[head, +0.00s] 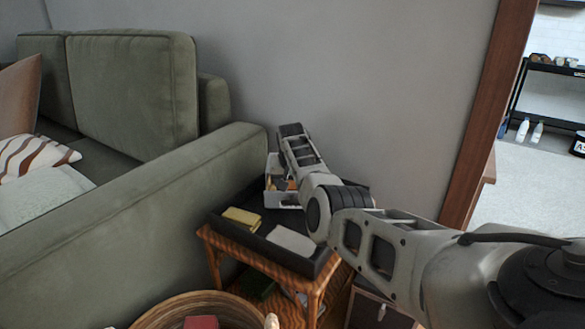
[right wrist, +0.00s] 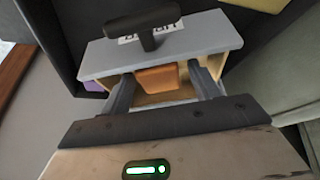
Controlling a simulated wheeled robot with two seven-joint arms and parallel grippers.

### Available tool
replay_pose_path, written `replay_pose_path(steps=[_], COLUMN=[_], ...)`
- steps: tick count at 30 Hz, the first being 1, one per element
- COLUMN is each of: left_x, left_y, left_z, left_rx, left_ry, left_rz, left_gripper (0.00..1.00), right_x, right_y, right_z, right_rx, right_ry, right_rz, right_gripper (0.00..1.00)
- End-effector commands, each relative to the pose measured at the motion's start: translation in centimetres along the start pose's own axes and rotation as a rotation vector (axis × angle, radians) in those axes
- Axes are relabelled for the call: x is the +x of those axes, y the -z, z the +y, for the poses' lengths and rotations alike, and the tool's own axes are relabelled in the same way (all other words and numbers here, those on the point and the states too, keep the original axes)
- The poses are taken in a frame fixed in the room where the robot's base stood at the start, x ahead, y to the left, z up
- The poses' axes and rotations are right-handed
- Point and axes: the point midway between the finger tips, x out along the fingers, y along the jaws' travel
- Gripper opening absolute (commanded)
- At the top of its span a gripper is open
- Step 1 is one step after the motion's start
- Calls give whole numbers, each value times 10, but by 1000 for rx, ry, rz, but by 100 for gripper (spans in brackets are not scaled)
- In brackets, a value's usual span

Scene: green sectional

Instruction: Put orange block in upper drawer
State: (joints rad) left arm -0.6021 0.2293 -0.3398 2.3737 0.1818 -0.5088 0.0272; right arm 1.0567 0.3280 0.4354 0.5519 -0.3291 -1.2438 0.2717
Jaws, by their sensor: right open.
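The orange block (right wrist: 158,78) shows in the right wrist view, inside or just over an open drawer (right wrist: 222,60) with a light wood interior. The drawer has a grey front, a black handle and an upside-down label. My right gripper (right wrist: 163,88) is open, with one finger on either side of the block. I cannot tell whether the fingers touch it. In the head view, my right gripper (head: 291,140) is over a small light grey drawer unit (head: 286,198) on the side table; the arm hides part of it. My left gripper is out of view.
A black tray (head: 262,240) on the wicker side table (head: 285,268) holds a yellow item (head: 241,217) and a white item (head: 291,240). The green sofa (head: 150,185) stands close on the left, the wall behind. A round basket (head: 165,312) is in front.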

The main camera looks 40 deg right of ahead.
Motion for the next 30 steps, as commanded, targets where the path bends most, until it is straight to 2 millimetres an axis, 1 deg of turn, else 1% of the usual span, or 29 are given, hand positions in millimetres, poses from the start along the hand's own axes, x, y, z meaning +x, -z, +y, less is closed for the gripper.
replay_pose_path(steps=[1,5,9,12,15,19,25,28,30], left_x=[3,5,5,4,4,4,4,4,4], left_y=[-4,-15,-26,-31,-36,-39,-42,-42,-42], left_z=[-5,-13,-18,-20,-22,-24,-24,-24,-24], left_rx=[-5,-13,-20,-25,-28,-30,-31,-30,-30], left_ry=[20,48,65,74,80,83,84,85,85], left_rz=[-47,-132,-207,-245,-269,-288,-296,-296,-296], left_gripper=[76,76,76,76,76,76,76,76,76], right_x=[-14,-38,-67,-85,-98,-107,-108,-104,-101], right_y=[2,2,2,1,1,0,-1,-5,-12], right_z=[0,0,0,0,0,0,0,2,0], right_rx=[0,0,0,0,0,0,-5,-39,-94], right_ry=[0,0,2,2,0,0,-1,-8,-9], right_rz=[2,3,3,3,1,-1,8,64,145], right_gripper=[62,62,62,62,62,62,62,62,62])
